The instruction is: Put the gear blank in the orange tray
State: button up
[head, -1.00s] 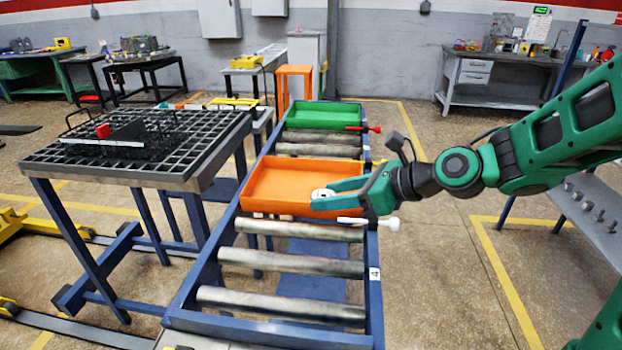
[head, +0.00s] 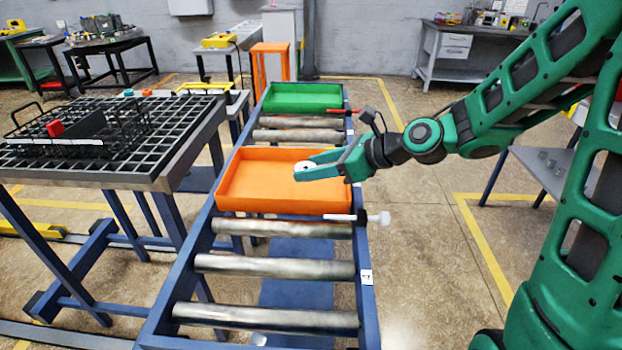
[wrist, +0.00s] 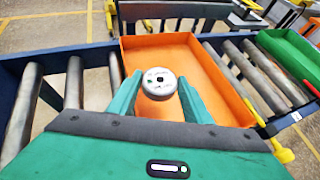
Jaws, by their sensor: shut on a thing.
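The gear blank (wrist: 159,82) is a pale round disc with a small dark centre hole. My gripper (wrist: 159,92) is shut on it, with one green finger on each side. In the head view the gear blank (head: 304,168) shows at the tips of my gripper (head: 306,170), over the right part of the orange tray (head: 240,204). In the wrist view the orange tray (wrist: 215,75) lies below the held blank. The tray is empty where I can see its floor. The height of the blank above the floor is hard to tell.
The orange tray stands on a blue roller conveyor (head: 275,263). A green tray (head: 303,98) stands farther back. A white-handled rod (head: 376,218) sticks out at the conveyor's right side. A grid-topped table (head: 160,165) with a black wire basket (head: 120,125) stands to the left.

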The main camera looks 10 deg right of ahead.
send_over(315, 186)
notch_tip(315, 186, down, 4)
jog(key=shift+f, duration=2.25)
jog(key=o, duration=1.4)
jog(key=shift+s+f, duration=0.1)
jog(key=shift+c, duration=0.2)
jog(key=v, duration=1.2)
jog(key=shift+s+d, duration=0.1)
jog(key=shift+s, duration=0.05)
